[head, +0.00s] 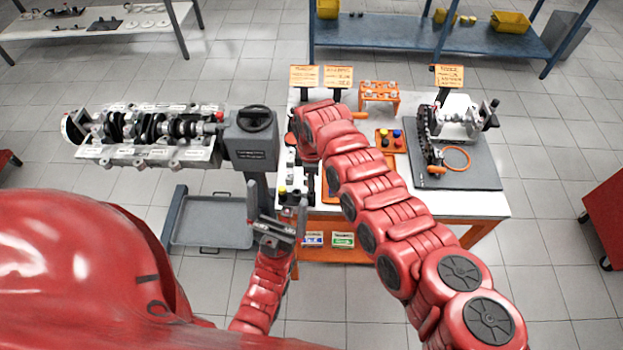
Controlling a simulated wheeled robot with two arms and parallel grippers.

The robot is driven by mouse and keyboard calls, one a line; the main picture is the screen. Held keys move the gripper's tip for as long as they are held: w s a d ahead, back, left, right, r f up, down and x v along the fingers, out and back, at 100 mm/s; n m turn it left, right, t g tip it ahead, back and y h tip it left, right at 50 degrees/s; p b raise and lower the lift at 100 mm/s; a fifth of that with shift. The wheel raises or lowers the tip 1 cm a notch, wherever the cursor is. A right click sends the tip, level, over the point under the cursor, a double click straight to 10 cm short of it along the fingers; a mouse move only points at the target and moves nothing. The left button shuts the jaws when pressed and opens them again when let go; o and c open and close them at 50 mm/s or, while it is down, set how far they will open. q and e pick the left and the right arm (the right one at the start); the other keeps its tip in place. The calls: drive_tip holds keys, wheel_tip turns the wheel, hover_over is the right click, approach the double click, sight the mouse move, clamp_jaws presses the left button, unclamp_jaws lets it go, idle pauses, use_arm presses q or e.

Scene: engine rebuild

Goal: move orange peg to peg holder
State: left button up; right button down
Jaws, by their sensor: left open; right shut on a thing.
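My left gripper (277,207) is open and empty in the head view, its fingers spread in front of the table's left edge, below the grey engine stand head. My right arm reaches over the table from the lower right and bends down at its back left; its gripper is hidden behind the arm links. I cannot make out the orange peg or what the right gripper holds. A small orange block (398,149) with several coloured round tops, red, yellow and blue among them, sits mid-table right of my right arm. I cannot tell whether it is the peg holder.
An orange rack (365,97) and sign cards (304,75) stand at the table's back. A grey mat (482,172) at right carries a metal assembly and an orange ring (457,150). The engine block (150,153) hangs on its stand at left, above a grey tray (210,235).

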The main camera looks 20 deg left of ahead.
drive_tip(key=shift+f+b, duration=1.5)
drive_tip(key=shift+f, duration=0.15)
idle(0.5)
drive_tip(key=c, duration=0.9)
unclamp_jaws()
drive_tip(key=shift+r, duration=0.1)
drive_tip(key=shift+r+p, duration=0.95)
drive_tip(key=shift+r, duration=0.45)
drive_tip(key=shift+o, duration=0.2)
drive_tip(key=o, duration=0.5)
